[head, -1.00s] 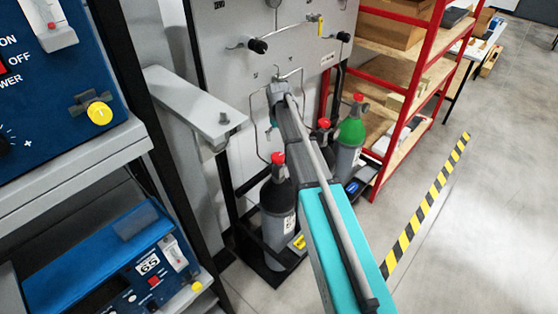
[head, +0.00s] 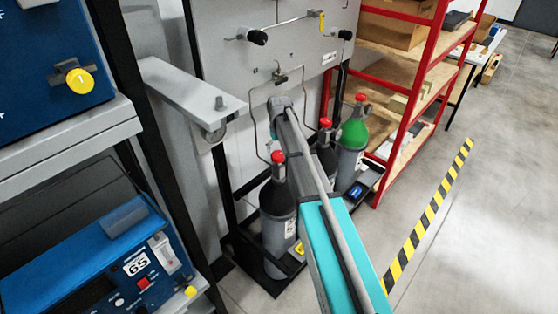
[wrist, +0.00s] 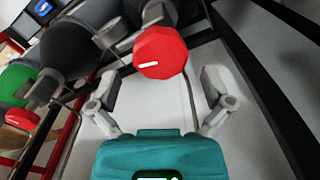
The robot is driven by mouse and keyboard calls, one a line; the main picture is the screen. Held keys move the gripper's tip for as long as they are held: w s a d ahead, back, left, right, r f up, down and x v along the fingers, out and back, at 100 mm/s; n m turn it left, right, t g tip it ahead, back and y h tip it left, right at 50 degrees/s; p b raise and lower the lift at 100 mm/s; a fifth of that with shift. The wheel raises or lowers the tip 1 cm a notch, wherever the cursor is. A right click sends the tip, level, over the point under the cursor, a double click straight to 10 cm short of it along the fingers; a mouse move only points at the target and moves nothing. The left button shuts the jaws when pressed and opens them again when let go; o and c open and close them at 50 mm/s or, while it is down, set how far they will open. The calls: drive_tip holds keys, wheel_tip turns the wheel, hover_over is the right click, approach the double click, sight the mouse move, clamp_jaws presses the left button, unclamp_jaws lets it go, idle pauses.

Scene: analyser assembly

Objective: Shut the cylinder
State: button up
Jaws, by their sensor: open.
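Three gas cylinders stand at the panel in the head view. The left one (head: 277,203) has a black shoulder and a red valve knob (head: 278,157). A dark one (head: 328,162) in the middle is partly hidden by my arm and has a red knob (head: 325,122). The right one (head: 353,134) has a green shoulder and a red knob (head: 361,97). In the wrist view my gripper (wrist: 160,82) is open and empty, with a red knob (wrist: 160,52) ahead, between its spread fingers. I cannot tell which dark cylinder this knob belongs to. My arm hides the gripper in the head view.
A grey bracket (head: 185,90) juts out left of the cylinders. Thin pipes (head: 252,130) run down the grey panel (head: 225,50). A red-framed shelf (head: 408,95) stands at the right. Blue instruments fill the left rack. The floor at right is open beyond the striped tape (head: 430,215).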

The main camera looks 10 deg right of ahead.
sight(279, 155)
drive_tip(key=shift+f+b, duration=1.4)
drive_tip(key=shift+f, duration=0.35)
drive_tip(key=c, duration=0.9)
drive_tip(key=shift+c, duration=0.2)
